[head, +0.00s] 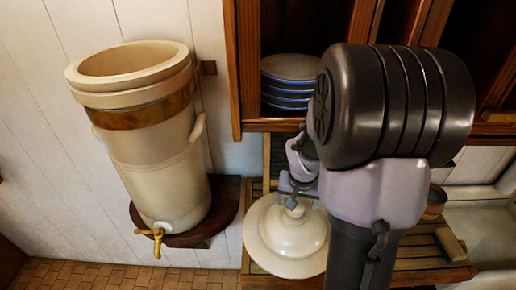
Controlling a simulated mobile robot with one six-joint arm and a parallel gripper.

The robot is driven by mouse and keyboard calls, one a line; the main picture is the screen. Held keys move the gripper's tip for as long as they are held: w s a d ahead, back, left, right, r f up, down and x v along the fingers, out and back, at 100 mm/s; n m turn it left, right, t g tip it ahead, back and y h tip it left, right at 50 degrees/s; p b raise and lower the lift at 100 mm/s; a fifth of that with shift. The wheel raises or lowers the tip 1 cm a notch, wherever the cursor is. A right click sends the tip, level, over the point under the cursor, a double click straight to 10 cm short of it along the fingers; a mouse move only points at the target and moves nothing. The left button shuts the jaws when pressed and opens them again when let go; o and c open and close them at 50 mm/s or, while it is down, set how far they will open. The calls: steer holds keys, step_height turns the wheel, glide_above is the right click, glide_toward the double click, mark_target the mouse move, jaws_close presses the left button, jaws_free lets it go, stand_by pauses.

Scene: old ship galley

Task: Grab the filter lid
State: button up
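The filter lid (287,243) is a round cream disc with a raised middle and a small knob on top. It is at the slatted wooden counter, right of the filter. My gripper (294,200) is at the lid's knob, with its fingertips close around it. I cannot tell whether the fingers press on the knob or stand a little open. My arm hides part of the lid's right side. The cream filter (150,165) stands upright at the left with its top open, a brown band and a brass tap (155,238).
The filter stands on a dark wooden wall shelf (226,212). A wooden cabinet (249,75) above the counter holds a stack of blue-rimmed plates (289,82). A small block (450,244) lies on the slatted counter (417,262) at the right. My arm hides much of the middle right.

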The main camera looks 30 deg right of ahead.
steer(key=shift+x, duration=0.85)
steer(key=shift+w, duration=0.1)
jaws_close()
steer(key=shift+r, duration=0.1)
steer(key=shift+r, duration=0.1)
